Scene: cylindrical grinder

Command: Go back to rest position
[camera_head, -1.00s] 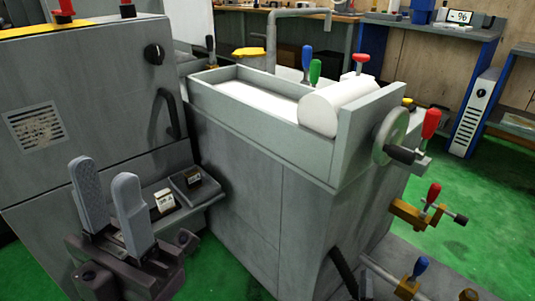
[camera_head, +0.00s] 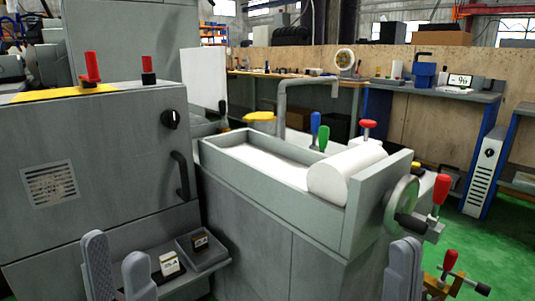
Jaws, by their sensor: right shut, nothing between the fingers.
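My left gripper (camera_head: 116,250) is at the lower left edge of the picture, in front of the grinder's grey cabinet. Its two grey fingers point up and stand apart, with nothing between them. My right gripper (camera_head: 404,248) is at the bottom right, in front of the trough end of the machine. Its fingers are together and empty. The lower parts of both grippers are cut off by the bottom edge.
The grinder's grey trough (camera_head: 262,174) with a white cylinder (camera_head: 345,172) fills the middle. A small ledge (camera_head: 211,255) holds two small blocks. Green floor (camera_head: 464,236) is open at right.

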